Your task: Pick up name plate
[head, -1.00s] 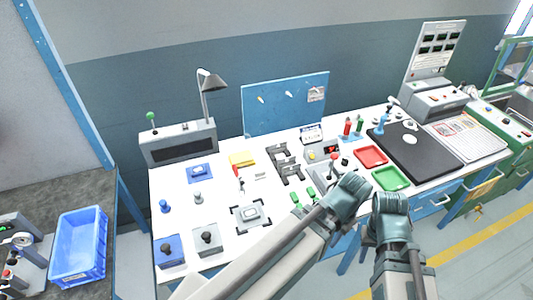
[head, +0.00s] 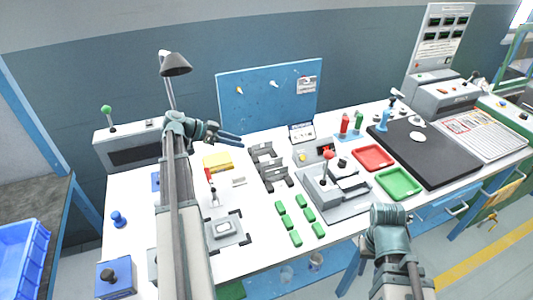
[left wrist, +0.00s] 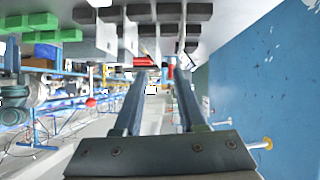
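A small pale flat plate (head: 239,181), which looks like the name plate, lies on the white bench between the yellow box and the fixture with black corner marks. My left gripper (head: 241,141) is above the back of the bench, in front of the blue pegboard, with its fingers pointing right. The left wrist view shows its two fingers (left wrist: 158,98) apart with nothing held between them. I cannot pick out the plate surely in that view. My right wrist is at the bench's front edge; its fingers are hidden in the head view.
A yellow box (head: 217,161), a red-handled part (head: 210,178) and dark grey brackets (head: 268,168) surround the plate. Several green blocks (head: 295,238) lie toward the front. A lamp (head: 175,64) and pegboard (head: 268,95) stand at the back.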

